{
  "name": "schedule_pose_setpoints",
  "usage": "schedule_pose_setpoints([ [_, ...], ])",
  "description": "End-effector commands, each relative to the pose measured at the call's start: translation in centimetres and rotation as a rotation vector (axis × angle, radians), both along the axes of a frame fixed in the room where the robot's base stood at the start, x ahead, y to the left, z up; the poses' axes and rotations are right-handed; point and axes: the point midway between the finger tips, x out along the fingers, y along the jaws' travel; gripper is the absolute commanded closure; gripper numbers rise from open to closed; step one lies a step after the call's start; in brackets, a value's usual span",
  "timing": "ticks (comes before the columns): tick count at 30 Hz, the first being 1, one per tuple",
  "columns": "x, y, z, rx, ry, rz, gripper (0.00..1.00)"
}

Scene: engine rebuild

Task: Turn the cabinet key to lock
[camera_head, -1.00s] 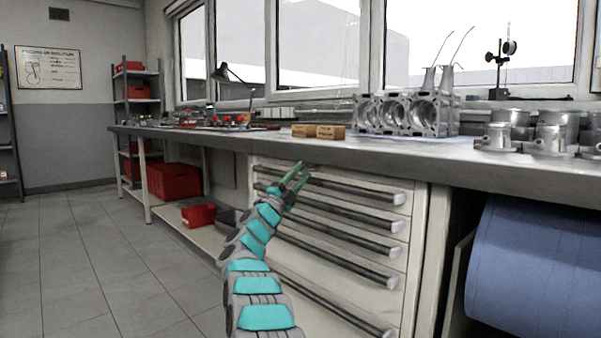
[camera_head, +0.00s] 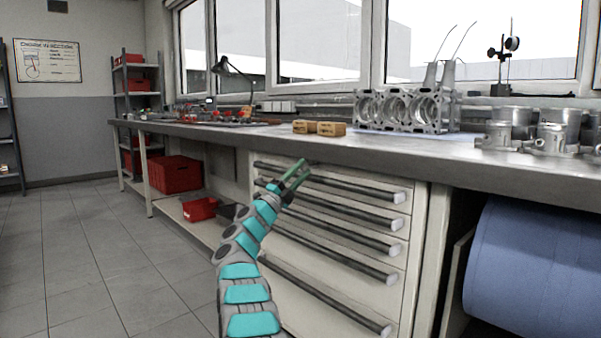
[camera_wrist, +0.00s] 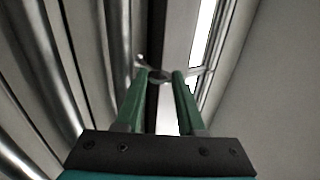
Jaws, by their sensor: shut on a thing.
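The pale drawer cabinet (camera_head: 288,263) stands under the workbench, with long dark handles on its drawers. My gripper (camera_head: 302,169) is at the cabinet's upper front, just below the bench edge. In the wrist view my gripper (camera_wrist: 160,82) has its two green fingers closed on a small shiny metal key (camera_wrist: 158,75). The key's bow shows between the fingertips, with thin metal parts sticking out on both sides. The key's shaft and the lock are hidden. In the head view the key is too small to make out clearly.
The workbench top (camera_head: 230,135) overhangs the cabinet. On it are small wooden blocks (camera_head: 318,128), an engine block (camera_head: 405,110) and metal parts (camera_head: 540,130). A blue roll (camera_head: 530,262) is at the right. Red bins (camera_head: 175,175) are at the left. The floor at left is clear.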

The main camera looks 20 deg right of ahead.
Motion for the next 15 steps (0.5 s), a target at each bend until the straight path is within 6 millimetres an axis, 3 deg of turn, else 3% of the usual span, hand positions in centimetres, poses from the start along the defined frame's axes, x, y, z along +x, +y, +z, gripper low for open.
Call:
schedule_pose_setpoints([
  [2,-0.04,-0.12,0.04,0.000,0.000,-0.001,1.00],
  [3,-0.04,-0.13,0.03,0.000,0.000,-0.001,0.59],
  [10,-0.01,-0.08,0.01,0.000,0.001,-0.001,0.33],
  [15,0.03,-0.07,-0.07,0.001,0.001,-0.001,0.32],
])
